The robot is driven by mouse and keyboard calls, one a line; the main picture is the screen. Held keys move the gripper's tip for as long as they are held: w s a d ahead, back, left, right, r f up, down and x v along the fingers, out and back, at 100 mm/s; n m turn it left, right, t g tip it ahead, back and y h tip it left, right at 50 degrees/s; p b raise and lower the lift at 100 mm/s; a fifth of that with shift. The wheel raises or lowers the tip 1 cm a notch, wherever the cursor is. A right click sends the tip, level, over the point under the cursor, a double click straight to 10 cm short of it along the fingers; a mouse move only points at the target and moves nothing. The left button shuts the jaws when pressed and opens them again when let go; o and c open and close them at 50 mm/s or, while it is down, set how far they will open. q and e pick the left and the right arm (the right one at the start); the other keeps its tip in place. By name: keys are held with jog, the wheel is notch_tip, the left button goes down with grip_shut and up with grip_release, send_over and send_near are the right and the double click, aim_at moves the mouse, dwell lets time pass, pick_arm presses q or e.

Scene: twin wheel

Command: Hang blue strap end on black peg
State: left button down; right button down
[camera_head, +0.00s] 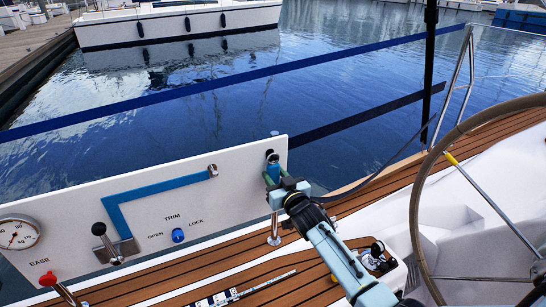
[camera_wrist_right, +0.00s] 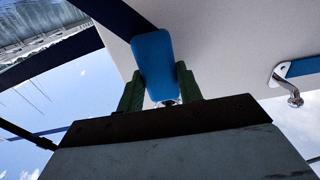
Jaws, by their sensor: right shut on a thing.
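My right gripper (camera_head: 273,178) reaches the right end of the white panel, with its green fingers shut on a short blue piece, apparently the blue strap end (camera_head: 273,171). In the right wrist view the blue strap end (camera_wrist_right: 153,58) stands up, rounded at its far end, between the two fingers (camera_wrist_right: 160,92). A small dark round part, perhaps the black peg (camera_head: 271,155), shows just above the fingers. I cannot tell whether the strap end touches it. Any link from the held piece to the rest of a strap is hidden. My left gripper is not in view.
The white panel (camera_head: 70,205) carries an L-shaped blue band (camera_head: 160,188), a silver fitting (camera_head: 212,171), a black-knobbed lever (camera_head: 99,229), a blue knob (camera_head: 178,235) and a gauge (camera_head: 18,234). A steering wheel (camera_head: 420,190) stands at right. Water lies beyond.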

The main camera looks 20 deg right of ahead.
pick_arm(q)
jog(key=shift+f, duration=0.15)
pick_arm(e)
jog(key=shift+f, duration=0.15)
jog(key=c, duration=0.9)
grip_release()
jog(key=shift+o, duration=0.2)
jog(key=shift+s, duration=0.1)
